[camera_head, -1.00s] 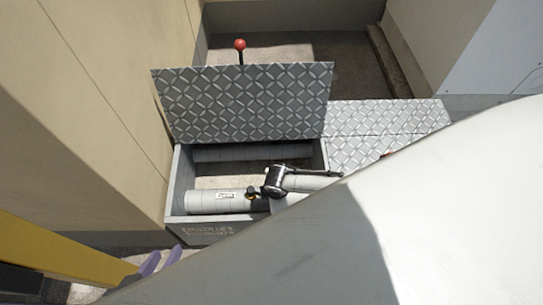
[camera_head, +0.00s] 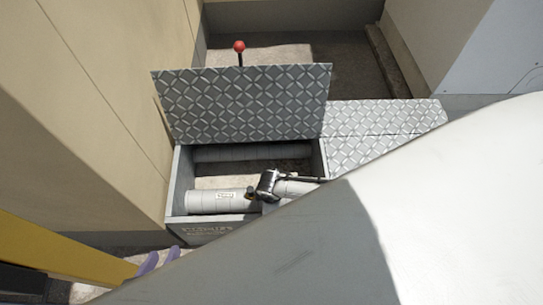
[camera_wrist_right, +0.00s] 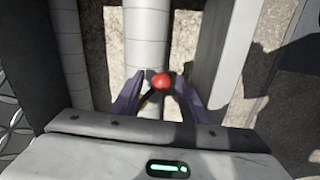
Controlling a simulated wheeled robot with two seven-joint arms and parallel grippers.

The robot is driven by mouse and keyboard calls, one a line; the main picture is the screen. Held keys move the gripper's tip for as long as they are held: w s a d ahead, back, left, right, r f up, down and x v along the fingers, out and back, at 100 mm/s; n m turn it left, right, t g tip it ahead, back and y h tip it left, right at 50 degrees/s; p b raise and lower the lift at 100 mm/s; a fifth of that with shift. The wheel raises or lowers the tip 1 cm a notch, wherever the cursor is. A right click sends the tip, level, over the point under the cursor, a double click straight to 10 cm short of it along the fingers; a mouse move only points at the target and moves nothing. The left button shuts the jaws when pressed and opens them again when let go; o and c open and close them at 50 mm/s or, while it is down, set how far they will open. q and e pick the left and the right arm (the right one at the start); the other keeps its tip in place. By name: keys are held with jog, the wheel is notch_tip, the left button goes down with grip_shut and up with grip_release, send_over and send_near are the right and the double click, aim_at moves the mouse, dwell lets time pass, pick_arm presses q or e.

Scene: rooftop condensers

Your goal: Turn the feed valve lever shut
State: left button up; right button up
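The feed valve has a dark body (camera_head: 266,184) on a grey pipe (camera_head: 222,200) inside an open floor box (camera_head: 205,229). Its black lever (camera_head: 302,179) points right in the head view, and its far end is hidden behind my right arm. In the right wrist view a red ball knob (camera_wrist_right: 162,80) on a short dark stem sits between the purple fingers of my right gripper (camera_wrist_right: 158,88). Those fingers stand apart with a gap on both sides of the knob. My left gripper (camera_head: 160,262) shows at lower left, its two purple fingers apart and empty, away from the box.
A diamond-plate lid (camera_head: 240,104) stands raised behind the box, with a red-knobbed post (camera_head: 239,47) behind it. Closed plate covers (camera_head: 380,125) lie to the right. A beige wall (camera_head: 110,110) runs close along the left. My right arm blocks the lower right.

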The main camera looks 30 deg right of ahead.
jog(key=shift+s, duration=0.1)
jog(key=shift+r, duration=0.1)
notch_tip(320, 180, up, 8)
jog(key=s+p, duration=0.1)
jog(key=p, duration=0.7)
jog(key=shift+a, duration=0.4)
jog(key=shift+s, duration=0.1)
